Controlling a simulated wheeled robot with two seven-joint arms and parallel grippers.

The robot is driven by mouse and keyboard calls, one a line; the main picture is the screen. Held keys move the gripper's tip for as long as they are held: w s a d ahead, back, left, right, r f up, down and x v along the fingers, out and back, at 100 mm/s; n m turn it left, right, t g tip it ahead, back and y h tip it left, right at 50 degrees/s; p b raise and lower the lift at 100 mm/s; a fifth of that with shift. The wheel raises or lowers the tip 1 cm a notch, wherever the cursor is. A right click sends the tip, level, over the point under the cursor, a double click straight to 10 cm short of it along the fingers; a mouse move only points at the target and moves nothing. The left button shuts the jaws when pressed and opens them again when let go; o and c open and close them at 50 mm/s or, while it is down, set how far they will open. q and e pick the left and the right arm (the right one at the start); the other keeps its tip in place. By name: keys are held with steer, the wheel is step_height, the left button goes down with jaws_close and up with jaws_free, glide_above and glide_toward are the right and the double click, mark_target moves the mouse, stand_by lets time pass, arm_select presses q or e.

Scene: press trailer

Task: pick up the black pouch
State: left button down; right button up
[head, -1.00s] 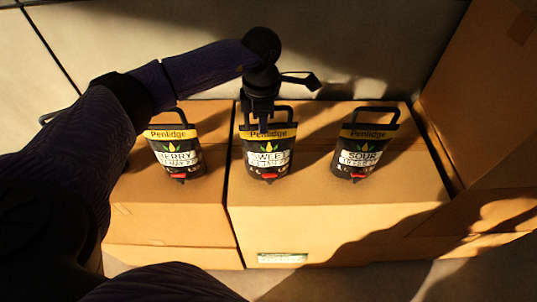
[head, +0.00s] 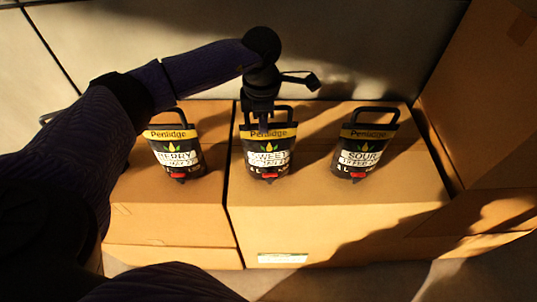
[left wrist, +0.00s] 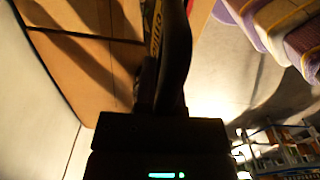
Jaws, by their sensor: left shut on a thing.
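Three black pouches with yellow "Penlidge" bands and loop handles stand in a row on cardboard boxes. The middle one, a "Sweet" black pouch (head: 268,158), is under my left gripper (head: 263,122). My left gripper points down and is shut on the top of this pouch, by its handle. The pouch is upright and appears to rest on the box. In the left wrist view the dark pouch (left wrist: 174,45) lies directly ahead of the gripper; the fingertips are hard to make out there. My right gripper is not in view.
The "Cherry" pouch (head: 176,155) stands to the left and the "Sour" pouch (head: 361,157) to the right, both apart from the middle one. The cardboard box (head: 330,220) carries the middle and right pouches. A taller box (head: 480,100) rises at the right. A grey wall is behind.

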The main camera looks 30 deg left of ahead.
arm_select(q)
steer(key=shift+r, duration=0.15)
step_height(320, 180, up, 9)
steer(key=p, duration=0.2)
steer(key=shift+r+p, duration=0.15)
steer(key=shift+p, duration=0.15)
steer(key=shift+r, duration=0.3)
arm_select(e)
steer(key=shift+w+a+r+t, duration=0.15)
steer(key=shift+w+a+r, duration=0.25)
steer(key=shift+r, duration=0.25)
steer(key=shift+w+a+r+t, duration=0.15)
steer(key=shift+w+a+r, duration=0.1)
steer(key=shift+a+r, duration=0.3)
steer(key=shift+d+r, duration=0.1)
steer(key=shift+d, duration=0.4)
